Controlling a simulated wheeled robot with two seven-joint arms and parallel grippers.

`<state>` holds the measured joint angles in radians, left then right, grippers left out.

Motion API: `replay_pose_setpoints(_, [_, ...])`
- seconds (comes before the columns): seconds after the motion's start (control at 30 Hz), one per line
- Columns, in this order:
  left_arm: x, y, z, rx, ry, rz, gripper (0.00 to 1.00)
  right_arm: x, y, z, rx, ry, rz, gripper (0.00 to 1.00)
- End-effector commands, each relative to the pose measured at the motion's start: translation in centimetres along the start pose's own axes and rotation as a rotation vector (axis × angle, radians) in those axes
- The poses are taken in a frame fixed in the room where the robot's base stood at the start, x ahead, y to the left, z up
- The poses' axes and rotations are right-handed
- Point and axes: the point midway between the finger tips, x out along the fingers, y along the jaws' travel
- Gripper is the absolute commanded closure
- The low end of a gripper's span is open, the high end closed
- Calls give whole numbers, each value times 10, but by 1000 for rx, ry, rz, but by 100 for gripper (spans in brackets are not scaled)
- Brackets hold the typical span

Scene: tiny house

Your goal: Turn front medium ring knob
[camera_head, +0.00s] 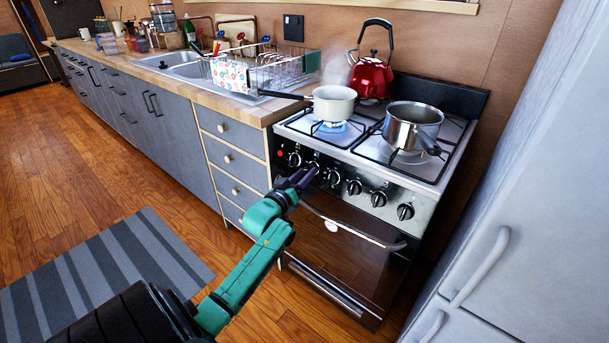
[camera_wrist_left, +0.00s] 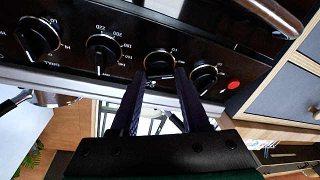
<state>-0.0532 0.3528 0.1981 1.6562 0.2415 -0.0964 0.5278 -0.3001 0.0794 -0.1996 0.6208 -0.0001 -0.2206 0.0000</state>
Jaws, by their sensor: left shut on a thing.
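A row of black ring knobs runs along the stove's front panel, with one knob (camera_head: 354,187) clear of my gripper in the head view. My left gripper (camera_head: 306,174) reaches the left part of this row. In the left wrist view, my left gripper (camera_wrist_left: 163,73) is shut around the sides of the second knob (camera_wrist_left: 159,61) from the red light. Its neighbours, a knob (camera_wrist_left: 205,76) and a numbered knob (camera_wrist_left: 103,50), are outside the fingers. The held knob is mostly hidden by the gripper in the head view. My right gripper is not in view.
A white pot (camera_head: 333,103) steams over a blue flame, its handle pointing left. A steel pot (camera_head: 413,122) and a red kettle (camera_head: 371,77) stand on other burners. The oven handle (camera_head: 352,228) juts out below the knobs. A fridge (camera_head: 530,190) stands right; the wooden floor left is open.

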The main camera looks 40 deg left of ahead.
Motion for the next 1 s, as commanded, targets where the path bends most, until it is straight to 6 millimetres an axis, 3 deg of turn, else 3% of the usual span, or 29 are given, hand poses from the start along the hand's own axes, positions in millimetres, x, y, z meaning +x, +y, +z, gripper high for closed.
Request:
replay_pose_setpoints(0.47, [0,-3,1,154,-1,55,100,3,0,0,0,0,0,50])
replay_pose_setpoints(1.0, [1,-8,-1,618,-3,225,100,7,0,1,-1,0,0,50])
